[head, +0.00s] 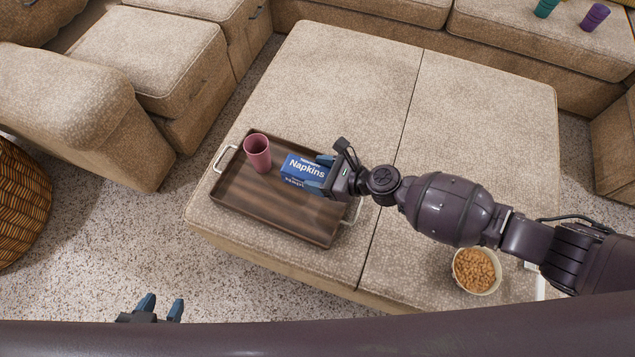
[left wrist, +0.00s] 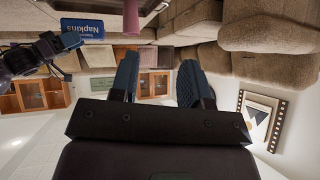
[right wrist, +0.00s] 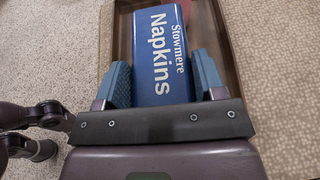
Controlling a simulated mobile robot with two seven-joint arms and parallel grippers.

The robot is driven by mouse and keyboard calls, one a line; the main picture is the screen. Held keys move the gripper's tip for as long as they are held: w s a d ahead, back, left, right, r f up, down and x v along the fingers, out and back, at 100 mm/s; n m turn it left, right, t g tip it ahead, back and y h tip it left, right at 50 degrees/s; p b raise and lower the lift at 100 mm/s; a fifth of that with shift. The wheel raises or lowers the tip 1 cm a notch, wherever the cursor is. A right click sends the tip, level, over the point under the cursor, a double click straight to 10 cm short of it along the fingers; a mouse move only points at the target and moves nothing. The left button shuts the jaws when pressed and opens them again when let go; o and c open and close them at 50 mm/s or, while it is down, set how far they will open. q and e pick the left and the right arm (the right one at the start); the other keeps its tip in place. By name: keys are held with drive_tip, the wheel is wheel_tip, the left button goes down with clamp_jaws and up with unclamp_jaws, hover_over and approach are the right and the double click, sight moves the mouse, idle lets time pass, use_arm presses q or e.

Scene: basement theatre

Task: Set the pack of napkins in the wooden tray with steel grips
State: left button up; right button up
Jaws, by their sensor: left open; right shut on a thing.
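The blue pack of napkins (head: 304,171) is in my right gripper (head: 326,176), over the right part of the wooden tray (head: 272,215). The right wrist view shows the pack (right wrist: 161,55) between the two fingers (right wrist: 162,85), with the tray (right wrist: 122,40) beneath. I cannot tell whether the pack touches the tray floor. The tray has steel grips at its left (head: 222,158) and right (head: 352,212) ends. My left gripper (head: 160,309) is open and empty, low at the front, away from the tray. The left wrist view also shows the pack (left wrist: 82,28).
A pink cup (head: 257,153) stands in the tray's back left part, left of the pack. The tray lies on a beige ottoman (head: 345,75). A bowl of snacks (head: 477,270) sits at the front right, under my right arm. Sofas surround the ottoman.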

drive_tip(key=f, duration=0.1)
drive_tip(key=f+b, duration=0.1)
drive_tip(key=f, duration=0.2)
drive_tip(key=shift+s, duration=0.25)
drive_tip(key=shift+w+f+b, duration=0.2)
drive_tip(key=shift+f+b, duration=0.05)
drive_tip(key=shift+b, duration=0.15)
wheel_tip(320, 180, down, 4)
drive_tip(key=shift+s+b, duration=0.15)
drive_tip(key=shift+b, duration=1)
drive_tip(key=shift+f, duration=0.15)
use_arm(q)
drive_tip(key=shift+w+d+f+t, duration=0.2)
drive_tip(key=shift+w+f+t, duration=0.2)
drive_tip(key=shift+f+t, duration=0.15)
use_arm(e)
drive_tip(key=shift+w, duration=0.2)
use_arm(q)
drive_tip(key=shift+r, duration=0.1)
use_arm(e)
drive_tip(key=shift+r, duration=0.2)
drive_tip(key=shift+f, duration=0.3)
drive_tip(key=o, duration=0.9)
